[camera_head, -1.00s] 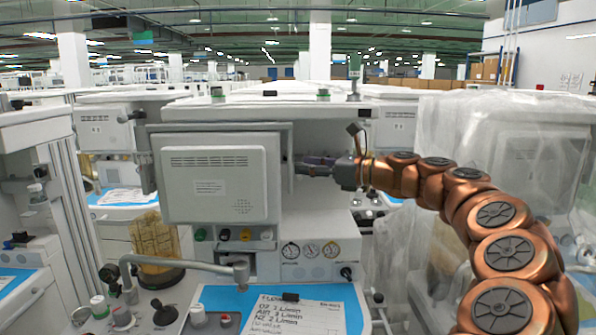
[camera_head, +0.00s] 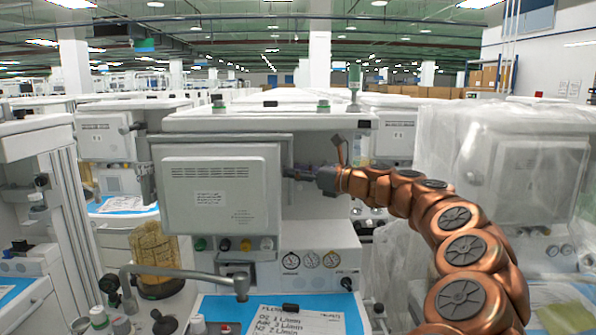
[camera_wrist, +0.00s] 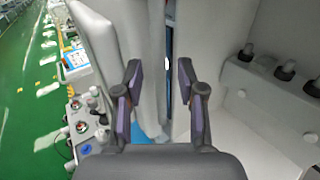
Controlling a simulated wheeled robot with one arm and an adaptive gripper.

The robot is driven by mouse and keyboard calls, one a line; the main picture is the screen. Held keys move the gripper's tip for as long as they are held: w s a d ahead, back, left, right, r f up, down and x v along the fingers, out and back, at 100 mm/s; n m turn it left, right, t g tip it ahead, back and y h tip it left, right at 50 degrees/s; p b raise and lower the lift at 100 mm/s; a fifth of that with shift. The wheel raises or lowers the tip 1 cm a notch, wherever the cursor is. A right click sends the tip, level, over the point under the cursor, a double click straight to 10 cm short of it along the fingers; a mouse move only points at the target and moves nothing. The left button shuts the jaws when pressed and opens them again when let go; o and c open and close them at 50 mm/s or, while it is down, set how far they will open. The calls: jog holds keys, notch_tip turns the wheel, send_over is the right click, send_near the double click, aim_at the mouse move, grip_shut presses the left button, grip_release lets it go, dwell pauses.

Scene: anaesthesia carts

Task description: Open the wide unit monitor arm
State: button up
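The wide unit's grey monitor (camera_head: 215,190) shows its back in the head view, in front of the left part of the unit's white housing (camera_head: 330,240). Its arm or hinge is hidden behind it. My gripper (camera_head: 290,173) reaches in from the right and its tips are at the monitor's right edge. In the wrist view my gripper (camera_wrist: 160,100) is open, its two fingers apart. Upright pale panels and a narrow dark gap show between and beyond the fingers. I cannot tell whether a finger touches the monitor.
A grey jointed pipe (camera_head: 185,275) crosses below the monitor, above a blue worktop (camera_head: 215,303) with a written sheet (camera_head: 300,318). A plastic-covered unit (camera_head: 510,170) stands close on the right. Another cart (camera_head: 30,190) stands at the left. Gauges (camera_head: 310,260) sit below my gripper.

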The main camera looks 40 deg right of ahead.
grip_shut()
dwell(0.7)
